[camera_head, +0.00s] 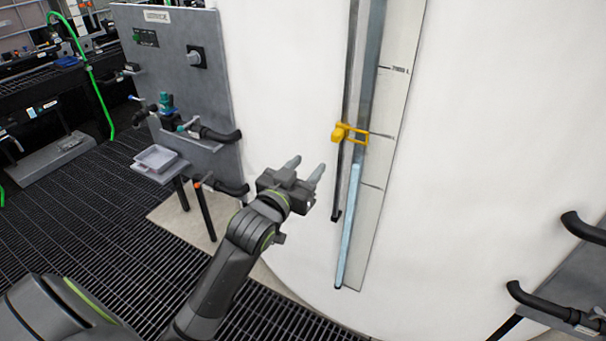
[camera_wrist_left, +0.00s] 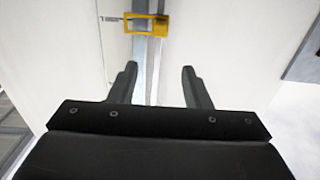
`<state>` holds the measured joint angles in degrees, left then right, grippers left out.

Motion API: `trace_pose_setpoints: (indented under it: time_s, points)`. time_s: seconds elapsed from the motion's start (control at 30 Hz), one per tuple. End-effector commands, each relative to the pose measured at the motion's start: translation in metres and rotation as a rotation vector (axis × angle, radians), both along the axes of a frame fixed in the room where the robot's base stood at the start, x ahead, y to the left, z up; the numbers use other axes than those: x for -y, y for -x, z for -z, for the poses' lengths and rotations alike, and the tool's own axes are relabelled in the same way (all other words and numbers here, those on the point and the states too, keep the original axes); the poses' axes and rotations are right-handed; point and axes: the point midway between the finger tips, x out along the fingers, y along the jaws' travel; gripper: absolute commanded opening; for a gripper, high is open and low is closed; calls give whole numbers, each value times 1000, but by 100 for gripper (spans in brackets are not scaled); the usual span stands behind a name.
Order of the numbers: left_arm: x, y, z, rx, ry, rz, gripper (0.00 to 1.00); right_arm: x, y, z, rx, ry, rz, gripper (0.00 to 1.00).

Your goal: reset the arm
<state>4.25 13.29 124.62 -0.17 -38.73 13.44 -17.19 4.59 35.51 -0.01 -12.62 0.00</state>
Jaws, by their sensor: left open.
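My left gripper (camera_head: 306,169) is open and empty, held in the air in front of the white tank, with its arm coming in from the lower left. Its two fingers also show apart in the left wrist view (camera_wrist_left: 160,80). A yellow clamp-like marker (camera_head: 349,134) sits on the vertical gauge to the right of and a little above the gripper. The marker (camera_wrist_left: 146,24) shows beyond the fingertips at the top of the left wrist view. I see no contact between the fingers and the marker. My right gripper is not in view.
The white tank (camera_head: 480,140) fills the centre and right. A sight gauge (camera_head: 350,220) with a light blue column runs down it. A grey panel (camera_head: 180,60) with valves, black hoses and a small tray (camera_head: 155,158) stands left. Black pipes (camera_head: 545,300) stick out at lower right.

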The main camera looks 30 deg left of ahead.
Motion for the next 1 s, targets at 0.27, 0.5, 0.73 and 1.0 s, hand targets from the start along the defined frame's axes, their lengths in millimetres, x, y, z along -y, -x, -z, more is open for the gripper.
trace_pose_setpoints:
  time_s: [0.27, 0.5, 0.73, 1.0]
  points:
    - [0, 10, 0, -1, 0, 0, 44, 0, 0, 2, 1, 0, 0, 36]
    - [0, 9, 0, -1, 0, 0, 44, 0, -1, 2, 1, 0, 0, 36]
    - [-1, 8, 6, -12, 0, -3, 44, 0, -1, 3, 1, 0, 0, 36]
    - [-24, -4, 141, -250, -11, -52, 44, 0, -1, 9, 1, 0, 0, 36]
